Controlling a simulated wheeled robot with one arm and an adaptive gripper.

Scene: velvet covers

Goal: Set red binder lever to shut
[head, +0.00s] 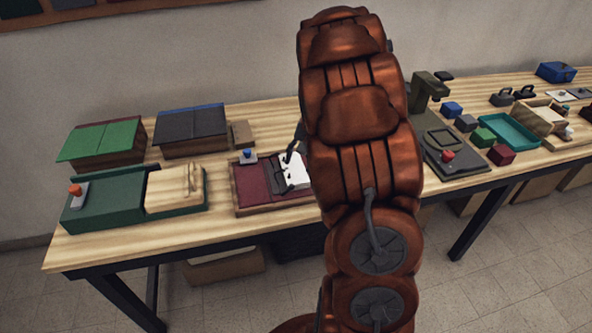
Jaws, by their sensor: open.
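A dark red binder (252,188) lies open on the wooden table, left of my arm. White paper (295,172) and dark metal parts show on its right side. My arm covers the binder's right end, and I cannot clearly make out the lever or its position. My gripper (296,146) is mostly hidden behind my arm. Only a dark piece shows at the arm's left edge, just above the paper. I see nothing held, and I cannot tell whether it touches the binder.
A small grey block with a blue knob (247,155) stands at the binder's back edge. A green box (120,215) with an orange knob is left. Green-covered (100,140) and grey-covered (192,128) boxes stand behind. Right of my arm are a dark stand (455,158) and a teal tray (510,130).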

